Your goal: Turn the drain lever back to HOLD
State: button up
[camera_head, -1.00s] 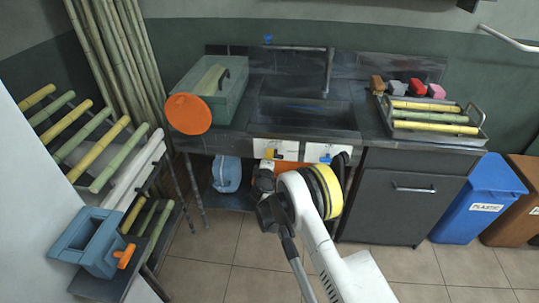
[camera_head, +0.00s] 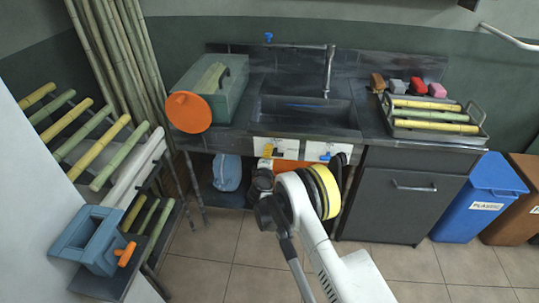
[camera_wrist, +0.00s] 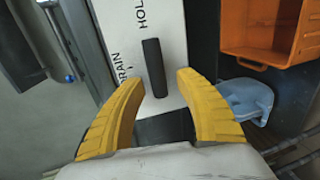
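In the wrist view, a white panel (camera_wrist: 195,45) carries the words HOLD and DRAIN. My gripper (camera_wrist: 158,85) is open, one yellow finger on each side of the lever's near end. I see no clear contact, and depth is hard to judge. In the head view, white panels (camera_head: 262,146) sit on the sink's front edge. My arm is in front of them, and the fingers cannot be clearly made out there.
An orange bin (camera_wrist: 262,30) and a blue container (camera_wrist: 246,99) are right of the panel in the wrist view. The sink (camera_head: 305,110) is above the panels. A dark cabinet (camera_head: 400,200) stands right of my arm. The tiled floor (camera_head: 240,250) is clear in front.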

jog(key=s+r, duration=0.2)
jog(key=s, duration=0.9)
jog(key=shift+s+a+r, duration=0.2)
jog(key=shift+s, duration=0.2)
jog(key=w+d+r+m+g+h, duration=0.15)
jog(key=d+r+m, duration=0.25)
jog(key=d+r, duration=0.55)
jog(key=s+d+r+m+g, duration=0.25)
jog(key=s+d+r, duration=0.2)
jog(key=r, duration=0.25)
jog(key=s+d+r+m+g, duration=0.1)
jog(key=s+d+r+m, duration=0.2)
jog(key=d+r, duration=0.25)
jog(key=s+d+r+m+g, duration=0.1)
jog(key=s+d+r+m, duration=0.15)
jog(key=s, duration=0.45)
jog(key=s+d+r+m+g, duration=0.1)
jog(key=s+d+r, duration=0.25)
jog(key=s, duration=0.35)
jog(key=s+d+f+m+y, duration=0.1)
jog(key=s+m, duration=0.1)
jog(key=s, duration=0.7)
jog(key=s+d+f+m+g+y, duration=0.1)
jog(key=s+m, duration=0.1)
jog(key=s, duration=0.7)
jog(key=shift+s+f+m+g, duration=0.15)
jog(key=shift+f+m+g, duration=0.15)
jog(key=shift+m, duration=0.1)
